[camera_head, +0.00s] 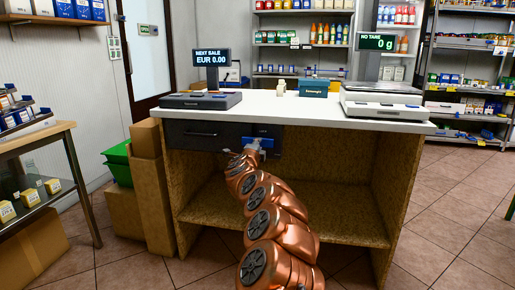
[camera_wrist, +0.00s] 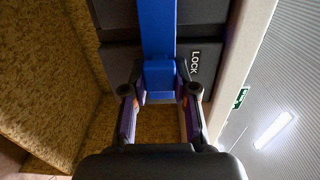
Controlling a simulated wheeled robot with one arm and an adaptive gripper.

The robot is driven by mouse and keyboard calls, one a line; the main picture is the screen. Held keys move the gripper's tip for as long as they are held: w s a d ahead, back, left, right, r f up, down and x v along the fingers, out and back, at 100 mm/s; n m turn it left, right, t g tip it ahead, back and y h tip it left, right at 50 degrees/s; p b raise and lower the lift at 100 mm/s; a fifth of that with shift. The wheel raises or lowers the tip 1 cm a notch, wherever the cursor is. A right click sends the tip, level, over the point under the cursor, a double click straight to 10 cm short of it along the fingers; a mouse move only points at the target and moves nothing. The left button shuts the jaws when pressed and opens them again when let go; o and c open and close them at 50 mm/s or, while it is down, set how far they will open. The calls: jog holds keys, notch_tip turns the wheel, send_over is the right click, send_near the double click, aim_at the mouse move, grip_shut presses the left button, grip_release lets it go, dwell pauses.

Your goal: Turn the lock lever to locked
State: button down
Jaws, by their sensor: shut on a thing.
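The lock lever is a blue bar (camera_wrist: 158,38) on a dark panel. In the wrist view it runs from the top edge down to a wider blue end between my fingers. My gripper (camera_wrist: 160,82) has one finger on each side of this end and is shut on it. A white LOCK label (camera_wrist: 195,62) is on the dark panel beside the lever. In the head view, my gripper (camera_head: 253,146) is at the counter's dark drawer front, with a little of the blue lever (camera_head: 266,142) showing. My gripper and arm hide part of it there.
The white-topped counter (camera_head: 290,105) carries a till (camera_head: 200,100) and a scale (camera_head: 382,101). Below is an open wooden shelf (camera_head: 340,220). Cardboard boxes (camera_head: 155,200) and green crates (camera_head: 118,163) stand left of the counter. Floor at right (camera_head: 450,220) is clear.

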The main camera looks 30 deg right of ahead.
jog(key=c, duration=0.9)
grip_release()
jog(key=shift+s, duration=0.1)
jog(key=shift+v, duration=5.9)
jog(key=shift+r, duration=0.1)
